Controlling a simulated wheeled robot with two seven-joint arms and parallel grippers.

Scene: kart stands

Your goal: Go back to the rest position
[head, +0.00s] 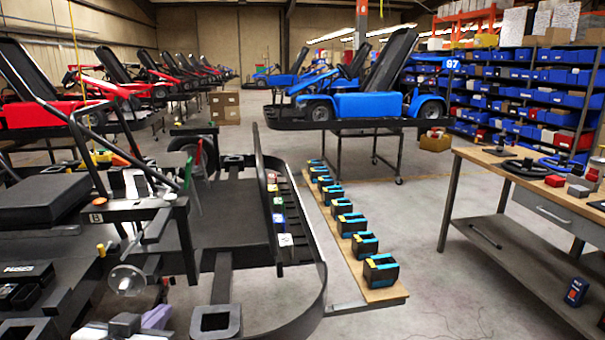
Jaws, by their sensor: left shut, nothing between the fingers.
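My left gripper (140,323) is partly in view at the bottom left edge, low in front of the black kart frame (240,205). It is shut and holds nothing. Most of its arm is cut off or hard to tell from the dark kart parts. My right gripper is not in view.
The kart frame with its curved bumper fills the left foreground. Several black, teal and yellow holders (380,270) stand in a row on a wooden plank (385,294). A workbench (505,185) is at the right. A blue kart (360,104) stands behind. Floor is clear between plank and bench.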

